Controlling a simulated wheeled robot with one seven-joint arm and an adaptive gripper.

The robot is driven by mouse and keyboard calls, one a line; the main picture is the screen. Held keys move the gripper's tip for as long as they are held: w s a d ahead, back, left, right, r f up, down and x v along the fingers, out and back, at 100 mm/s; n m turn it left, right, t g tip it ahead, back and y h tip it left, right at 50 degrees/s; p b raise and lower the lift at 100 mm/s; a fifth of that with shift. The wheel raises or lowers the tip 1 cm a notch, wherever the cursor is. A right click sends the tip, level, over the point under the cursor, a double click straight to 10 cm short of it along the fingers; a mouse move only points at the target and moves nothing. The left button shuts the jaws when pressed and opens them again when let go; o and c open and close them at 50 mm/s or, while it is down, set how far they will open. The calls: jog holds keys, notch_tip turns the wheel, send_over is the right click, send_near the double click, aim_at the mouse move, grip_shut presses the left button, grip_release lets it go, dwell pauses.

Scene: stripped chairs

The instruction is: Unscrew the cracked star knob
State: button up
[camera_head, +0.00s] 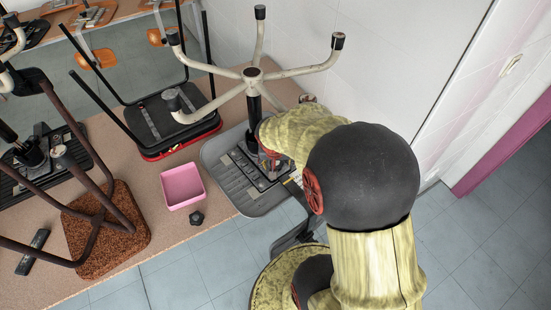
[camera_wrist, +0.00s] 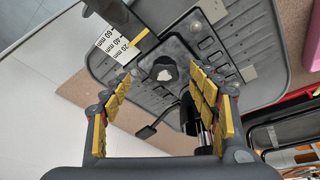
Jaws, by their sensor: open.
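An upturned chair lies on the table, its grey seat (camera_head: 222,153) underside up and its pale five-armed base (camera_head: 252,76) in the air. In the wrist view, a dark star knob (camera_wrist: 164,71) with a pale broken patch on top sits on the seat's underside mechanism. My gripper (camera_wrist: 160,84) is open, its yellow-padded fingers on either side of the knob in the picture. I cannot tell whether the pads touch it. In the head view my gripper (camera_head: 272,160) is over the seat, and my arm hides that knob.
A loose black star knob (camera_head: 196,217) lies on the table (camera_head: 165,228) beside a pink tray (camera_head: 182,186). Other upturned chairs stand left and behind. A dark remote-like bar (camera_head: 33,252) lies at front left. A white wall (camera_head: 400,60) rises behind. A millimetre scale (camera_wrist: 118,45) shows near the knob.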

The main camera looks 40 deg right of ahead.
aim_at(277, 164)
jog(key=shift+m, duration=0.5)
jog(key=shift+w+d+r+b+x, duration=0.1)
jog(key=shift+w+b+x, duration=0.2)
jog(key=shift+x, duration=0.95)
jog(key=shift+w+d+r+b+x, duration=0.1)
jog(key=shift+w+b+x, duration=0.15)
jog(key=shift+x, duration=1.05)
jog(key=shift+w+d+r+b+x, duration=0.1)
jog(key=shift+w+b+x, duration=0.15)
jog(key=shift+x, duration=1)
jog(key=c, duration=0.3)
jog(key=c, duration=0.8)
jog(key=shift+t, duration=0.3)
jog(key=shift+c, duration=0.6)
jog(key=c, duration=0.3)
grip_shut()
jog(key=n+p, duration=0.1)
jog(key=p, duration=0.2)
jog(key=shift+s+r, duration=0.15)
